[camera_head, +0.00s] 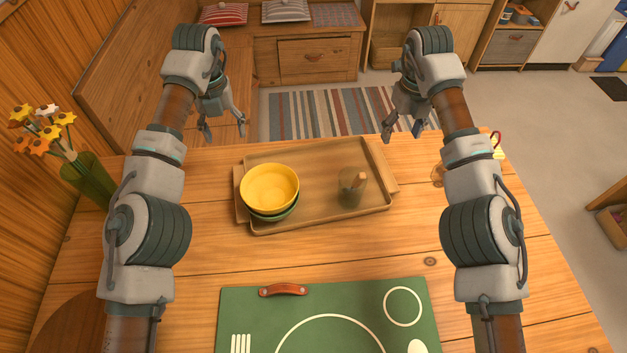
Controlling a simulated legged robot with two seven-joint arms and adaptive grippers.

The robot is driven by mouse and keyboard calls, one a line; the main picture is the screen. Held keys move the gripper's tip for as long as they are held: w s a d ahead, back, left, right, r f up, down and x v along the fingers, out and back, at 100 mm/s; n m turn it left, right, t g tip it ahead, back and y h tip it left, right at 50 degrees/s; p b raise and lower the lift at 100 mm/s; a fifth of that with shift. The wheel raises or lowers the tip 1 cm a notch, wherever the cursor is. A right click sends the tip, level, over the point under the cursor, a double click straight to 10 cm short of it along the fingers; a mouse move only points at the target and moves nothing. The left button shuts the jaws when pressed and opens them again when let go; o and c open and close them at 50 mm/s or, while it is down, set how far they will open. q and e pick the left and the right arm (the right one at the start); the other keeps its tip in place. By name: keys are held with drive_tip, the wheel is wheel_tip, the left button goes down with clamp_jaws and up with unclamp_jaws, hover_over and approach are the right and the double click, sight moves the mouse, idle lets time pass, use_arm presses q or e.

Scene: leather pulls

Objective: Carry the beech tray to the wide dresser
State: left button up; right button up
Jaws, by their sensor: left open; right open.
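The beech tray (317,210) lies flat on the wooden table, with a raised handle end at its left and right. A yellow bowl (269,188) sits on a green bowl (275,214) in its left part. A glass (351,187) with a wooden piece in it stands in its right part. My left gripper (223,131) is open and empty, above and beyond the tray's far left corner. My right gripper (402,133) is open and empty, beyond the tray's far right corner. Neither touches the tray. I cannot tell which cabinet is the wide dresser.
A green mat (325,318) with a leather pull lies at the table's near edge. A vase of flowers (90,178) stands at the left. A small amber object (438,175) is partly hidden by my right arm. Beyond are a striped rug (325,116), a bench and wooden cabinets (314,60).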

sight(239, 177)
use_arm(q)
wheel_tip(239, 177, down, 17)
drive_tip(key=shift+s+f, duration=0.1)
drive_tip(key=shift+s, duration=0.05)
use_arm(e)
wheel_tip(239, 177, down, 17)
drive_tip(key=shift+s+d+f, duration=0.1)
drive_tip(key=shift+s+f, duration=0.05)
use_arm(q)
clamp_jaws()
use_arm(e)
clamp_jaws()
